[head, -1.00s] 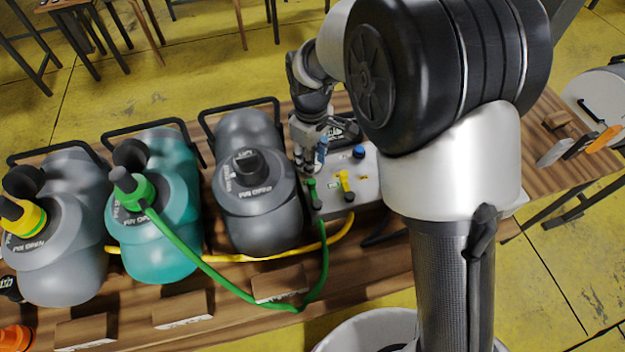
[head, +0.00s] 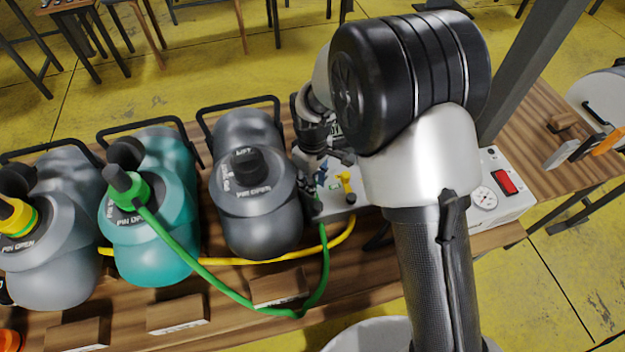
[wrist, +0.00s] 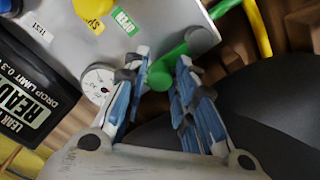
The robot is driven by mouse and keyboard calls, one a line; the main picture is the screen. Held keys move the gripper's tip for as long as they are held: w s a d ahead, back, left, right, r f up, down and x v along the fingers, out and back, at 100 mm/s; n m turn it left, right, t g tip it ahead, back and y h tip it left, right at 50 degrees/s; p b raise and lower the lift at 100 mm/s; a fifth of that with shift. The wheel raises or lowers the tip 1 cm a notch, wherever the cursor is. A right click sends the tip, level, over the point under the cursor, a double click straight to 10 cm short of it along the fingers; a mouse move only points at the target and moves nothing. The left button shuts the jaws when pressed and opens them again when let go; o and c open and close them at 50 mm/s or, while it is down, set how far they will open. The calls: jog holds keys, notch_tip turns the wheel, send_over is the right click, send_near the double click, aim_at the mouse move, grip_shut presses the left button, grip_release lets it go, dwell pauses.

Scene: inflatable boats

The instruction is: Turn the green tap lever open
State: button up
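The green tap lever (wrist: 170,68) shows in the wrist view on a grey manifold box (wrist: 160,22), with its rounded end between my fingertips. My gripper (wrist: 166,68) is open around the lever, with a finger on each side and a gap between them. The left finger is close to the lever; I cannot tell whether it touches. In the head view my gripper (head: 317,182) is down at the left end of the box (head: 338,206), largely hiding the green lever. A yellow tap lever (head: 346,187) stands just to the right.
A green hose (head: 215,275) and a yellow hose (head: 250,261) run from the box's front. A dark grey pump (head: 257,215) stands close left of my gripper, with a teal pump (head: 160,250) beyond. A box with a gauge and red switch (head: 505,182) is at right.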

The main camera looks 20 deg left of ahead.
grip_shut()
jog(key=shift+w+d+r+m+p, duration=0.15)
jog(key=shift+d+m+p, duration=0.15)
jog(key=shift+m, duration=0.35)
jog(key=shift+w+d+f+m+p, duration=0.1)
jog(key=shift+d+m+p, duration=0.15)
jog(key=shift+m, duration=0.4)
jog(key=d+m, duration=0.1)
jog(key=m, duration=0.1)
jog(key=shift+w+d+m+p, duration=0.1)
jog(key=shift+w+m+p, duration=0.05)
jog(key=shift+m+p, duration=0.15)
jog(key=m, duration=0.1)
jog(key=d+m, duration=0.1)
jog(key=m, duration=0.1)
jog(key=shift+d+m+p, duration=0.3)
jog(key=shift+p, duration=0.1)
jog(key=shift+s+d+m, duration=0.15)
jog(key=shift+d+m, duration=0.2)
jog(key=shift+m, duration=0.45)
jog(key=shift+s+d+m, duration=0.15)
jog(key=shift+d+m, duration=0.2)
jog(key=shift+m, duration=0.45)
jog(key=shift+o, duration=1)
grip_release()
jog(key=shift+s, duration=0.1)
